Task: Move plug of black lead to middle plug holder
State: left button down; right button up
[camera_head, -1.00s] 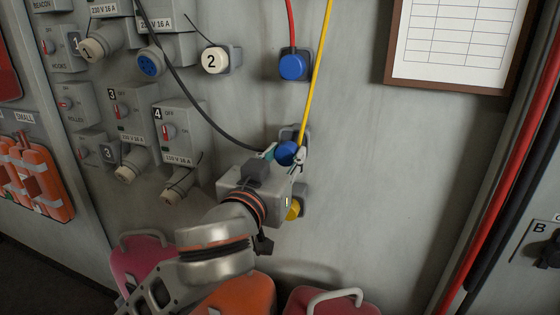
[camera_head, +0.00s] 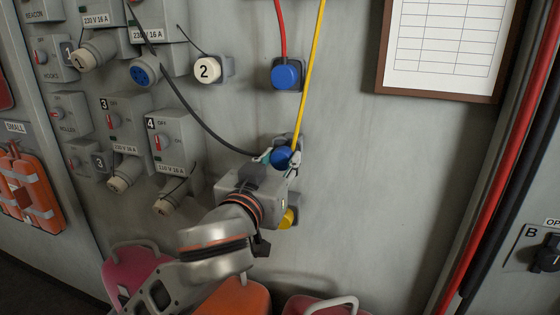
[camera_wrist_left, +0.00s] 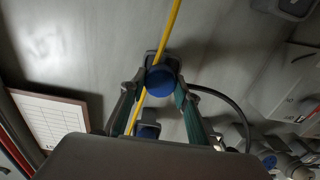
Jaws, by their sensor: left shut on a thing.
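My left gripper (camera_head: 280,161) is shut on the blue plug (camera_head: 282,156) of the black lead (camera_head: 200,118). The plug is in front of the middle plug holder (camera_head: 287,139), a grey wall socket partly hidden by plug and fingers. In the left wrist view the blue plug (camera_wrist_left: 161,81) sits between both fingers, with the grey holder (camera_wrist_left: 151,57) right behind it. I cannot tell if the plug is fully seated. The black lead runs up left to the switch boxes. My right gripper is not in view.
The red lead's blue plug (camera_head: 286,75) is in the holder above. A yellow plug (camera_head: 286,217) sits below, partly behind my gripper. The taut yellow lead (camera_head: 311,70) passes close to the held plug. Bare wall (camera_head: 350,170) lies to the right.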

pick_arm(q)
jog(key=shift+w+d, duration=0.2)
jog(key=shift+w, duration=0.3)
dwell(0.8)
jog(key=c, duration=1.4)
grip_release()
jog(key=shift+c, duration=0.2)
jog(key=v, duration=0.7)
jog(key=s+a+f+g+y, duration=0.15)
jog(key=a+f, duration=0.25)
jog(key=f, duration=1.3)
jog(key=a+f+g, duration=0.3)
jog(key=a+f, duration=0.1)
jog(key=f, duration=1.4)
jog(key=s+a+f+g+y, duration=0.1)
jog(key=s+a+f, duration=0.5)
jog(key=s+f, duration=0.3)
jog(key=s+a+f+g+y, duration=0.1)
jog(key=s+a+f, duration=0.5)
jog(key=s+f, duration=0.3)
notch_tip(320, 180, down, 4)
jog(key=shift+a+r, duration=0.1)
jog(key=shift+a, duration=0.2)
